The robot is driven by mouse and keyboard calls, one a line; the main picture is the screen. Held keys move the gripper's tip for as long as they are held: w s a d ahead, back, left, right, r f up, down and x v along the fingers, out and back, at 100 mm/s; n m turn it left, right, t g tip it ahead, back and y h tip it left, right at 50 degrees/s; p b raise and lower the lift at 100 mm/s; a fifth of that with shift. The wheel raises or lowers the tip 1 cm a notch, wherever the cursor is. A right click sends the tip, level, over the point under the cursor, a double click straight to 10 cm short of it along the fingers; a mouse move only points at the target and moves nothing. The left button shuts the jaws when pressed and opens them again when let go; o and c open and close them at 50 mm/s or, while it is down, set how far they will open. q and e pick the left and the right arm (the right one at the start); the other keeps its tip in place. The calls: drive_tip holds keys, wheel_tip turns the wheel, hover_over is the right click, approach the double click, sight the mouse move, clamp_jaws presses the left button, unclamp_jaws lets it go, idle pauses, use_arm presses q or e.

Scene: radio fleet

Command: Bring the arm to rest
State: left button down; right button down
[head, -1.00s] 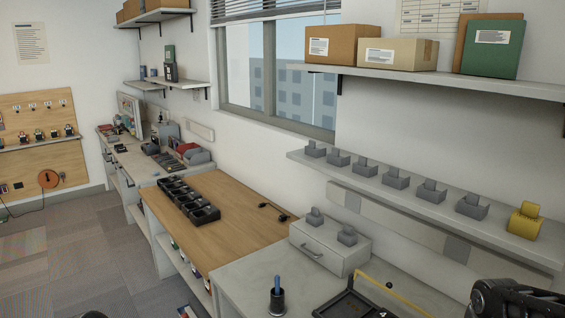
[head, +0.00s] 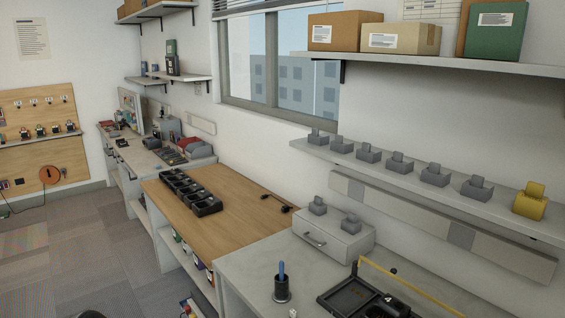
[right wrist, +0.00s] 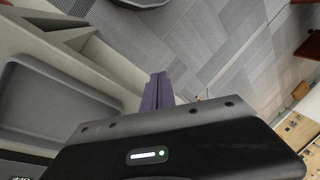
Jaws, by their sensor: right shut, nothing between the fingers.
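My right gripper (right wrist: 157,92) shows in the right wrist view, its narrow dark purple fingers pressed together with nothing between them. It hangs in the air beside a grey bench edge, with the tiled floor below. In the head view neither gripper is in sight, and the right arm does not show.
In the head view a grey counter (head: 246,267) stands at the front right with a pen cup (head: 282,290), a black tray (head: 345,303) with a yellow bar and a small drawer unit (head: 332,243). A wooden bench (head: 235,222) adjoins it. A shelf (head: 400,180) holds several grey holders. Open floor (head: 90,255) lies left.

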drive_tip(key=s+a+f+m+b, duration=0.1)
drive_tip(key=s+a+f, duration=0.2)
drive_tip(key=f, duration=0.3)
drive_tip(key=s+a+f+m+b, duration=0.1)
drive_tip(key=s+a+f+b, duration=0.1)
drive_tip(key=s+a+f, duration=0.2)
drive_tip(key=s+a+f+b, duration=0.1)
drive_tip(key=s+a+f, duration=0.3)
drive_tip(key=s+f, duration=0.3)
wheel_tip(320, 180, down, 2)
drive_tip(key=shift+a+f+m+b, duration=0.2)
drive_tip(key=shift+m+b, duration=0.1)
drive_tip(key=shift+m, duration=0.1)
